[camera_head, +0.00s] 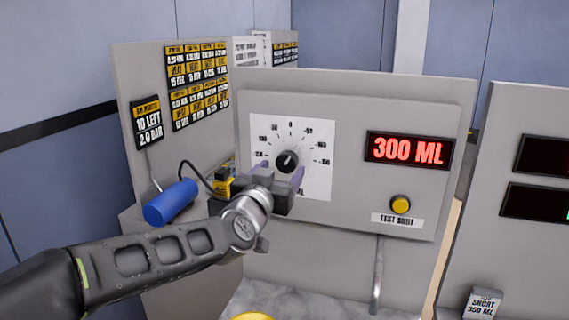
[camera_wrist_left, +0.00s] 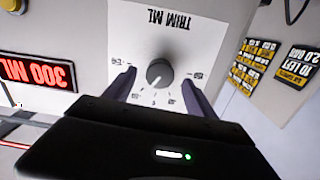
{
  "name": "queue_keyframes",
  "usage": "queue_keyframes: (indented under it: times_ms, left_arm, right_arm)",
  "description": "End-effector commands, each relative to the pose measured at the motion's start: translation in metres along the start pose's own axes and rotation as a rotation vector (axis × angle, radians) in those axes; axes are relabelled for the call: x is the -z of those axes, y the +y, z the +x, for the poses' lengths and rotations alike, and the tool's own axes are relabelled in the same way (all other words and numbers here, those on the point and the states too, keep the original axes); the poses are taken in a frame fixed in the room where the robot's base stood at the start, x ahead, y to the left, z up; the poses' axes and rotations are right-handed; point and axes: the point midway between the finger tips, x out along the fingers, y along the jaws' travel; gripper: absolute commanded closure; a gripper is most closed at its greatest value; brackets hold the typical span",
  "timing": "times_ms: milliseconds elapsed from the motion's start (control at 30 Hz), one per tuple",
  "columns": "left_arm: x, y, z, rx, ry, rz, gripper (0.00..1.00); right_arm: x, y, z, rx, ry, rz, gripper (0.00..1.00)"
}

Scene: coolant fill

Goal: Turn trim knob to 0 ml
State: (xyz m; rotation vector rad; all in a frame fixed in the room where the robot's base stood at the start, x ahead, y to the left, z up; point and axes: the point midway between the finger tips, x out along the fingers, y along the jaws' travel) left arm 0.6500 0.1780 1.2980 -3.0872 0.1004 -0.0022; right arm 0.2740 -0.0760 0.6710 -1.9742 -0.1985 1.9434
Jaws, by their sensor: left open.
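The trim knob (camera_head: 287,161) is a round black knob on a white dial plate (camera_head: 318,140) on the grey panel. Its light pointer mark appears to lean slightly right of the 0 at the top of the scale. The knob also shows upside down in the left wrist view (camera_wrist_left: 160,72). My left gripper (camera_head: 272,170) is in front of the plate with its purple fingers apart. In the wrist view the fingers (camera_wrist_left: 160,80) stand on either side of the knob with gaps, not clamped. The red display (camera_head: 408,150) reads 300 ML. My right gripper is not in view.
A yellow test shot button (camera_head: 400,204) sits below the display. A blue cylinder (camera_head: 171,202) with a black cable and a yellow-black item (camera_head: 222,181) are left of my gripper. A bent metal pipe (camera_head: 377,275) hangs below the panel. Another panel (camera_head: 520,240) stands at right.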

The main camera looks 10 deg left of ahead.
Motion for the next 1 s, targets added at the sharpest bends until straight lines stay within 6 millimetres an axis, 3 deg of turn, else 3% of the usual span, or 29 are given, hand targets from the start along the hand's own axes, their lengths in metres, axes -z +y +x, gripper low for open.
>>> queue_keyframes:
  times_ms: [200,533,1000]
  left_arm:
    - [0.001,-0.001,0.028,0.001,0.0,0.0,0.35]
    - [0.0,0.0,0.032,0.001,0.001,0.0,0.35]
    - [0.0,0.0,0.032,0.0,0.0,0.0,0.73]
  right_arm:
    - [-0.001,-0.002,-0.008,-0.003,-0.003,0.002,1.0]
    - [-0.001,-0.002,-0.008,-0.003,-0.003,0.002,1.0]
    - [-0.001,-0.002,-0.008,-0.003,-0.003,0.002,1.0]
